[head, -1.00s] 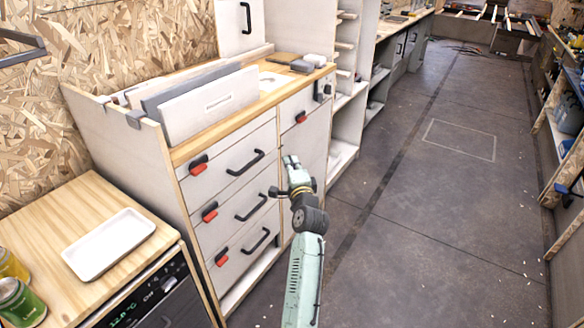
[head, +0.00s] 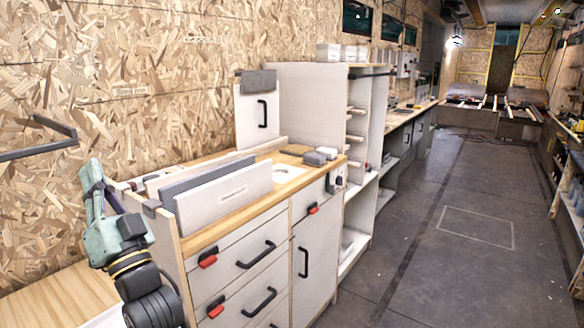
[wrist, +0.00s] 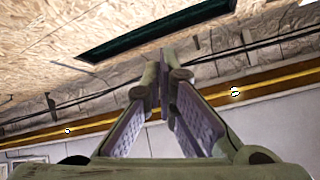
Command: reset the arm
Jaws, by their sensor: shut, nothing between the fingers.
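My gripper (wrist: 161,78) shows in the wrist view with its two fingers drawn together at the tips and nothing between them. It points toward a wood-chip board surface and a dark window strip (wrist: 155,30), touching neither. In the head view my arm is folded up at the lower left, in front of the cabinet's left end.
A white drawer cabinet (head: 238,258) with a wooden top stands near the arm, panels (head: 225,198) upright on it. Small grey blocks (head: 320,156) lie at its right end. A tall shelf unit (head: 312,105) stands behind. The floor (head: 440,270) at right is clear.

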